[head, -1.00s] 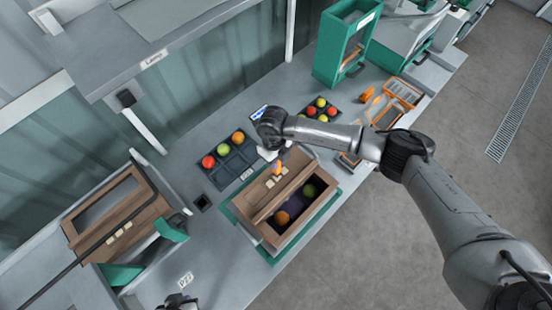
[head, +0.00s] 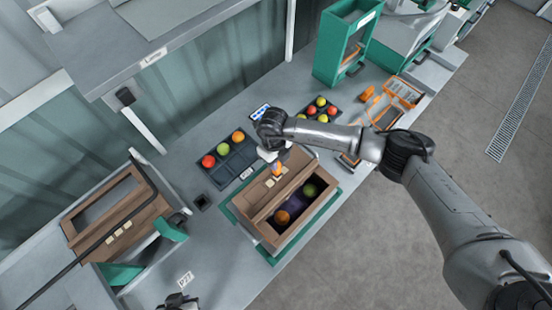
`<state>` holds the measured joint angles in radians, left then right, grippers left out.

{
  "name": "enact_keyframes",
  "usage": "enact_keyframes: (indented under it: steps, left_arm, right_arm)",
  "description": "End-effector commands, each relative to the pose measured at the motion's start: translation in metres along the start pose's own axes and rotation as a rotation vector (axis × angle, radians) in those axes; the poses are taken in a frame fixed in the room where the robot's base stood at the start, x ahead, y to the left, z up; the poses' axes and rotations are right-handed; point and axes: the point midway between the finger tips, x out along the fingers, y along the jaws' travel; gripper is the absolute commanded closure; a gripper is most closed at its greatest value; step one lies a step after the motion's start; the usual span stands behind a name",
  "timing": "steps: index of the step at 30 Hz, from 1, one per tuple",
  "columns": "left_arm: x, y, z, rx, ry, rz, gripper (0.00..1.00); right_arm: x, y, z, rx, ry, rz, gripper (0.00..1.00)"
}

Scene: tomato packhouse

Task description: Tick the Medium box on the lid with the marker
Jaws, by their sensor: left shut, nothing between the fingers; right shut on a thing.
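A brown wooden box (head: 247,228) stands open-topped on a green mat, with two round fruits, one orange and one green, inside. Its brown lid part (head: 262,200) carries a few pale squares (head: 270,183); their labels are too small to read, so I cannot tell which is Medium. My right gripper (head: 275,155) is over the lid, shut on the marker (head: 277,169), which is orange with a dark blue part and points down. I cannot tell whether its tip touches the lid.
A dark tray (head: 221,171) with several tomatoes lies behind the box, and a second fruit tray (head: 332,103) lies to the right. Another brown box (head: 88,240) stands at left. A green stand (head: 345,45) and orange tools (head: 368,93) are at the back right.

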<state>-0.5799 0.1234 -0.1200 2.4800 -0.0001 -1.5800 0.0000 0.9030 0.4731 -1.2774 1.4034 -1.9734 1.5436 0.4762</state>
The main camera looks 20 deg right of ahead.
Motion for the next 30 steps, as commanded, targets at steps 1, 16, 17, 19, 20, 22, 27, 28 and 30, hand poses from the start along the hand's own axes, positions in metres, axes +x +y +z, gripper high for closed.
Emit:
enact_keyframes:
  steps: [1,16,17,19,20,22,27,28,30]
  left_arm:
    - [-0.0012,-0.0007,-0.0002,0.002,0.000,-0.002,1.00]
    - [-0.0050,-0.0001,-0.0015,0.000,0.000,0.000,1.00]
    - [-0.0049,0.0002,-0.0016,-0.001,0.000,0.001,1.00]
    - [-0.0045,0.0011,-0.0016,-0.004,0.000,0.003,1.00]
    - [-0.0043,0.0014,-0.0016,-0.005,0.001,0.004,1.00]
    - [-0.0036,0.0023,-0.0016,-0.008,0.001,0.006,1.00]
    - [-0.0013,0.0028,-0.0009,-0.009,0.001,0.008,1.00]
    - [-0.0009,0.0028,-0.0008,-0.009,0.001,0.007,1.00]
    - [0.0001,0.0028,-0.0004,-0.009,0.001,0.007,1.00]
  right_arm:
    - [-0.0001,0.0007,-0.0010,0.000,0.001,0.000,0.98]
    - [0.0019,0.0056,-0.0058,0.000,0.000,0.000,0.98]
    - [0.0019,0.0056,-0.0057,0.000,0.000,0.000,0.98]
    - [0.0020,0.0052,-0.0055,0.000,0.000,-0.001,0.98]
    - [0.0020,0.0051,-0.0053,0.000,0.000,-0.001,0.98]
    - [0.0021,0.0045,-0.0047,0.000,0.000,-0.001,0.98]
    - [0.0021,0.0024,-0.0027,0.001,0.001,-0.001,0.98]
    - [0.0020,0.0020,-0.0023,0.001,0.001,-0.001,0.98]
    - [0.0018,0.0010,-0.0013,0.001,0.001,-0.001,0.98]
